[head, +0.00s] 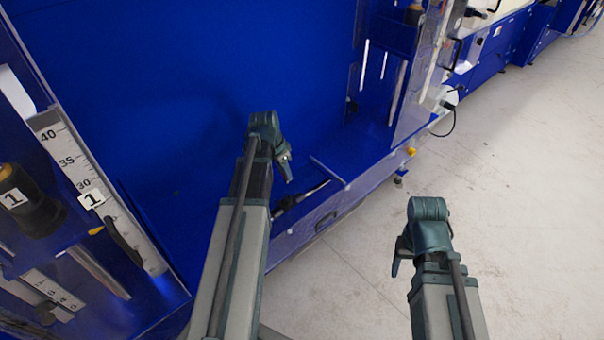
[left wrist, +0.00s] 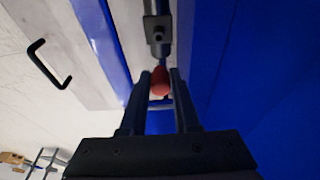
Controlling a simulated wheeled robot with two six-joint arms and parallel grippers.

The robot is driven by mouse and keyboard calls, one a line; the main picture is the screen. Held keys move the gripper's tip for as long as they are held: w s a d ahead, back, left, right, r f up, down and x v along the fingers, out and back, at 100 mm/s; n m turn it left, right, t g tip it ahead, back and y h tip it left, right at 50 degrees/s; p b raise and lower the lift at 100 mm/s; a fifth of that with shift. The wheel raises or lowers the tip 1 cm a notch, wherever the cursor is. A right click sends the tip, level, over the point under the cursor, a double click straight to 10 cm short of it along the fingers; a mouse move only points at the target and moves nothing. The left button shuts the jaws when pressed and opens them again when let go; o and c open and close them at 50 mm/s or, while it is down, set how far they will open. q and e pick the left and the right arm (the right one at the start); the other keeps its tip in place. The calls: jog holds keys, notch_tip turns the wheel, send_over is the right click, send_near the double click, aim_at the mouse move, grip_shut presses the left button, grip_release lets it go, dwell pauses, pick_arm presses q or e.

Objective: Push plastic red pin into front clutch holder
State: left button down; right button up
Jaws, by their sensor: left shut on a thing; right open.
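The red pin (left wrist: 160,81) shows as a rounded red end between the fingertips of my left gripper (left wrist: 163,82) in the left wrist view. That gripper is shut on it. Just beyond the pin is a grey cylindrical part (left wrist: 158,33) with a small round hole, probably the front clutch holder; I cannot tell whether the pin touches it. In the head view my left gripper (head: 286,168) is in front of the blue machine, its fingers small and partly hidden, and the pin cannot be made out. My right gripper (head: 398,258) is open over the pale floor, away from the machine.
The blue machine (head: 210,70) fills the left and centre, with a blue ledge (head: 350,165) near my left gripper. A ruler scale (head: 95,190) and a dark knob (head: 28,205) are at the left. Clear floor (head: 520,200) lies at the right.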

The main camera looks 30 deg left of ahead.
aim_at(284, 176)
pick_arm(q)
jog(key=shift+f, duration=0.1)
jog(key=b+x, duration=0.2)
jog(key=s+b+x, duration=0.1)
jog(key=b+x, duration=0.3)
jog(key=shift+s+a+f, duration=0.15)
jog(key=shift+a, duration=0.1)
dwell(0.3)
jog(key=shift+s+b+x, duration=0.2)
jog(key=shift+b+x, duration=0.65)
jog(key=shift+b, duration=0.05)
jog(key=shift+s+b+x, duration=0.2)
jog(key=shift+b+x, duration=0.65)
jog(key=shift+b, duration=0.05)
dwell(1.0)
jog(key=c, duration=0.6)
grip_release()
jog(key=shift+a+f, duration=0.1)
jog(key=shift+a, duration=0.05)
jog(key=shift+o, duration=0.2)
jog(key=shift+w+d+p+v, duration=0.1)
jog(key=shift+w+p+v, duration=0.1)
jog(key=shift+p+v, duration=0.8)
jog(key=shift+w+d+p+v, duration=0.1)
jog(key=shift+w+p+v, duration=0.15)
jog(key=shift+p+v, duration=0.75)
jog(key=shift+w+d+p+v, duration=0.1)
jog(key=shift+w+p+v, duration=0.1)
jog(key=shift+p+v, duration=0.8)
jog(key=shift+r, duration=0.2)
